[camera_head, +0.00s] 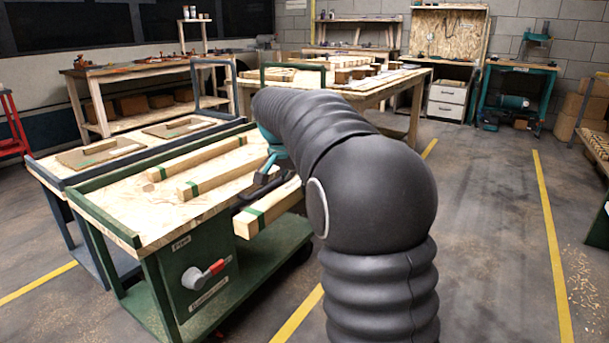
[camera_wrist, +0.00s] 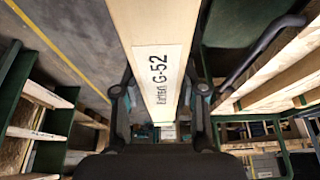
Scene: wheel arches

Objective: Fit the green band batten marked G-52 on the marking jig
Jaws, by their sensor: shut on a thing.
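My gripper (camera_wrist: 160,97) is shut on a pale wooden batten (camera_wrist: 155,30), one finger along each side. The label on its face reads G-52. In the head view the held batten (camera_head: 282,198) has a green band near its close end and hangs beside the right edge of the green cart, seemingly clear of its top. My arm hides part of the gripper and the batten's far end.
The green cart (camera_head: 125,232) bears two other green-banded battens, one farther (camera_head: 205,152) and one nearer (camera_head: 225,177). A back table (camera_head: 390,88) holds several wooden pieces. A shelf bench (camera_head: 110,72) stands at the back left. The floor (camera_head: 480,230) on the right is open.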

